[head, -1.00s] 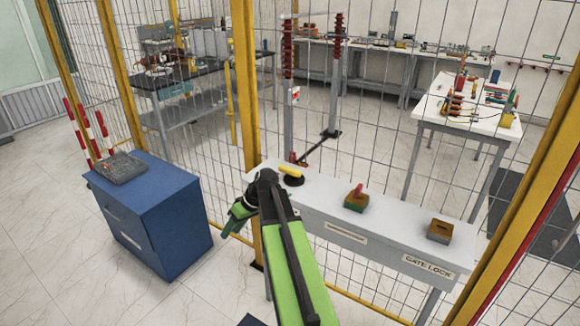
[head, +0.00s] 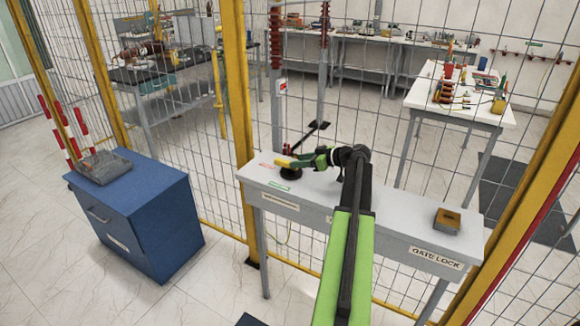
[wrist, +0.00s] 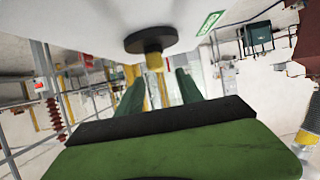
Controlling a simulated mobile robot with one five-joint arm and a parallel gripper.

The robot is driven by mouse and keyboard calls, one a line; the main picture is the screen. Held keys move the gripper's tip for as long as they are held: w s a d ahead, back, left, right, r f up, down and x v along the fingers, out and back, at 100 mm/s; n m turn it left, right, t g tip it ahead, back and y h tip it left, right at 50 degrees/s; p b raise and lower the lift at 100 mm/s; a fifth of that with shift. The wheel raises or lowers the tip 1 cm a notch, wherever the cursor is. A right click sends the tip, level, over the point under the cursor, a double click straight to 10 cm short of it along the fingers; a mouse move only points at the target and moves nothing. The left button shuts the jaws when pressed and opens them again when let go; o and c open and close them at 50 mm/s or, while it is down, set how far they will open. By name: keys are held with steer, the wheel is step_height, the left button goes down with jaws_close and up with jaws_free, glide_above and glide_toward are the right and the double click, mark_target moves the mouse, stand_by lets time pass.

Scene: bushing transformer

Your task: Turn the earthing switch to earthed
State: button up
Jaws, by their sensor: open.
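The earthing switch is a yellow handle (head: 284,162) on a round black base (head: 291,175) at the left end of the grey bench. In the wrist view the black base (wrist: 150,40) hangs from the top of the tilted picture, with the yellow handle (wrist: 154,62) below it. My gripper (head: 304,160) comes in from the right, low over the bench, close to the handle. In the wrist view the two green fingers of my gripper (wrist: 158,88) are apart, with the handle end in line between their tips. I cannot tell whether they touch it.
The grey bench (head: 400,222) carries a red label (head: 266,165), a green label (head: 280,187) and a brown-topped box (head: 447,220) above "GATE LOCK". A wire fence with yellow posts (head: 238,110) stands behind. A blue cabinet (head: 140,225) stands left, with clear floor between.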

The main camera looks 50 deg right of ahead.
mark_target(287, 162)
steer(key=b+x, duration=0.1)
steer(key=x, duration=0.4)
steer(key=shift+w, duration=0.15)
jaws_close()
steer(key=shift+a+f, duration=0.1)
steer(key=shift+a, duration=0.05)
stand_by(1.0)
